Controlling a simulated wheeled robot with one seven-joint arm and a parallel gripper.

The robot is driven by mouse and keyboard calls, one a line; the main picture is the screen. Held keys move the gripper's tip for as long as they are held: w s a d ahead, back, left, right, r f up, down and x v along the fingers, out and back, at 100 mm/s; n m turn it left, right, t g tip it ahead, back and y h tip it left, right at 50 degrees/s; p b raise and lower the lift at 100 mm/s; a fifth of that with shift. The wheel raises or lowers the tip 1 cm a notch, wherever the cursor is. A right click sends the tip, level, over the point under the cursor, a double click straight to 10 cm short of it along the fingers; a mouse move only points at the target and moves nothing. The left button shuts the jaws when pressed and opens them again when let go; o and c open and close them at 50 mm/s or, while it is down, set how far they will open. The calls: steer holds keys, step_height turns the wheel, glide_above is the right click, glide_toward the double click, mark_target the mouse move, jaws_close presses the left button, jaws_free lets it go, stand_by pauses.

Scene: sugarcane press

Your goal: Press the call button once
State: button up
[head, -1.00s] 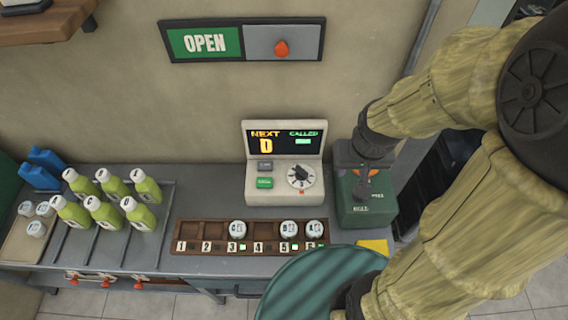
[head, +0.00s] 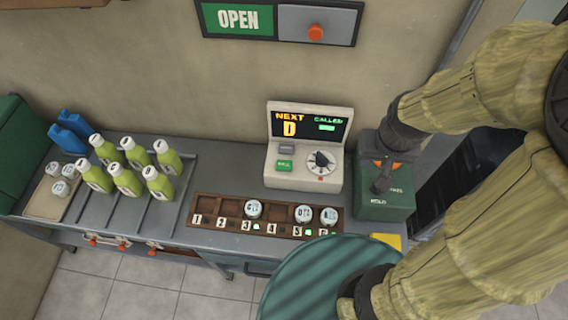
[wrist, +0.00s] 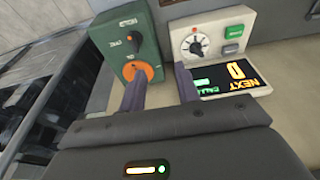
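The call button is a small green button (head: 285,164) on the front left of a cream console (head: 315,181), below a grey button (head: 287,147) and left of a black dial (head: 321,161). The console's screen (head: 309,125) reads NEXT D, with a green mark under CALLED. In the wrist view the console appears upside down, with the green button (wrist: 235,31) at the upper right. My gripper (wrist: 160,70) is open and empty, its two fingers apart. In the head view my gripper (head: 382,178) is over the green box, right of the console and apart from the button.
The green box (head: 385,208) has an orange disc and a knob, seen in the wrist view (wrist: 136,41). A numbered wooden rack (head: 228,208) holds several white-lidded jars in front of the console. Green bottles (head: 125,181) stand left. An OPEN sign (head: 238,18) hangs above.

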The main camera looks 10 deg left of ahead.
jaws_close()
stand_by(1.5)
